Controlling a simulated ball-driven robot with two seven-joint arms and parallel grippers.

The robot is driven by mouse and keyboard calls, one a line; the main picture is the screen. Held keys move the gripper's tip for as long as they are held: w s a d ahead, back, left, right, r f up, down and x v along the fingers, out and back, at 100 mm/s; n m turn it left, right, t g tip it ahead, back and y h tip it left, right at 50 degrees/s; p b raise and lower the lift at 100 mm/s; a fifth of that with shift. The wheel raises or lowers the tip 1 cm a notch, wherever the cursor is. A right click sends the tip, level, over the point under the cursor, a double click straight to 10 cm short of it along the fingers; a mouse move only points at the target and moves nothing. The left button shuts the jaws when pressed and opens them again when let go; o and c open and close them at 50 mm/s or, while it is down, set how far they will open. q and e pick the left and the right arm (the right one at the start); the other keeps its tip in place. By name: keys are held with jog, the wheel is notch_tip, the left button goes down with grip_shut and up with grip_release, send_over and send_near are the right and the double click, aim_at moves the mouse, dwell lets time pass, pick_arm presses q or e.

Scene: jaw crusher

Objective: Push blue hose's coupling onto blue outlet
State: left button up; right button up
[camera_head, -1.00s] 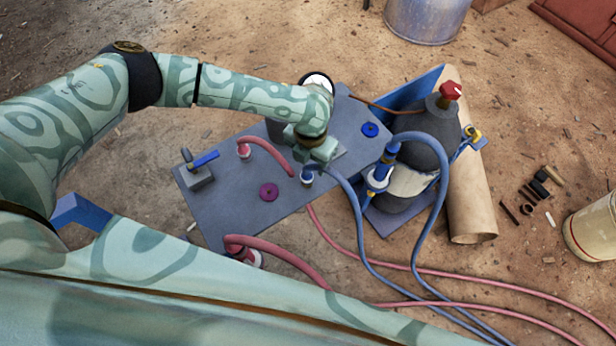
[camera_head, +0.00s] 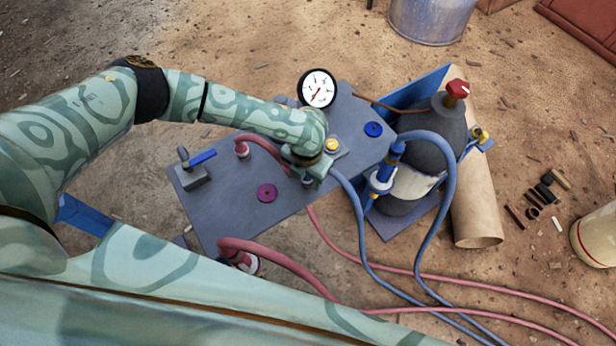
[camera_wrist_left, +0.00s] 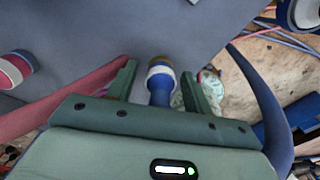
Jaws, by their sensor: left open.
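My left gripper (camera_head: 309,176) is low over the middle of the grey plate (camera_head: 215,205). In the left wrist view its two fingers are open, one on each side of a blue coupling (camera_wrist_left: 160,88) with a white band and a brassy end. I cannot tell whether the fingers touch it, or whether it sits on the blue outlet, which I cannot make out. A blue hose (camera_head: 352,205) runs from beside the gripper to the lower right. Another blue coupling (camera_head: 381,183) with a white ring stands by the dark cylinder, with its hose looping over. My right gripper is not in view.
A pressure gauge (camera_head: 317,88) stands behind the gripper. Red hoses (camera_head: 285,268) cross the plate and ground. A blue-handled valve (camera_head: 201,159), a magenta ring (camera_head: 267,193) and a blue ring (camera_head: 373,129) are on the plate. A dark cylinder (camera_head: 432,135) stands at right.

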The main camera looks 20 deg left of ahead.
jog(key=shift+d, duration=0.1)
pick_arm(q)
jog(key=c, duration=1)
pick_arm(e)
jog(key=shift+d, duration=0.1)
pick_arm(q)
jog(key=shift+r, duration=0.1)
